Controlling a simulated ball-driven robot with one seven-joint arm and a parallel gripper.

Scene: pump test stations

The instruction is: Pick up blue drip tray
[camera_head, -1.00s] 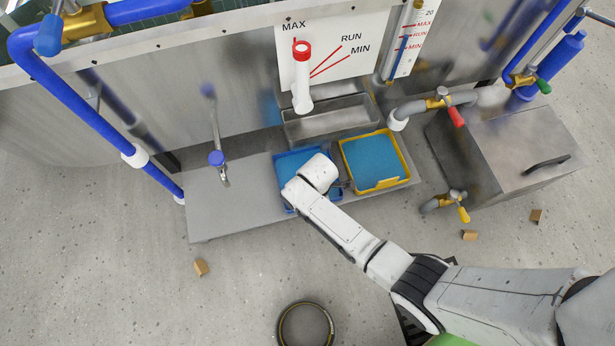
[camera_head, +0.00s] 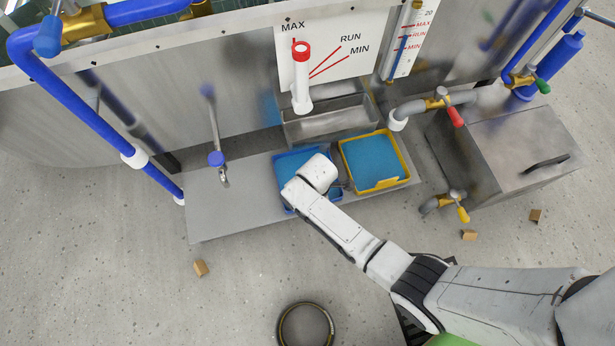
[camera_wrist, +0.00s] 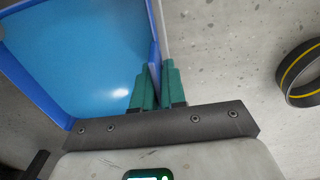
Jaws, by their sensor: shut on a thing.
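The blue drip tray (camera_head: 288,162) lies on the grey bench, left of a yellow-rimmed tray. My wrist and forearm cover much of it in the head view. In the wrist view the blue tray (camera_wrist: 80,50) fills the upper left, with a light reflection on its floor. My gripper (camera_wrist: 156,75) has its two teal fingers on either side of the tray's side wall, shut on that rim. The fingertips are hidden in the head view. I cannot tell whether the tray is lifted off the bench.
The yellow-rimmed tray (camera_head: 375,160) with a blue inside stands close on the right. A black ring (camera_head: 306,325) and small brown blocks lie on the floor.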

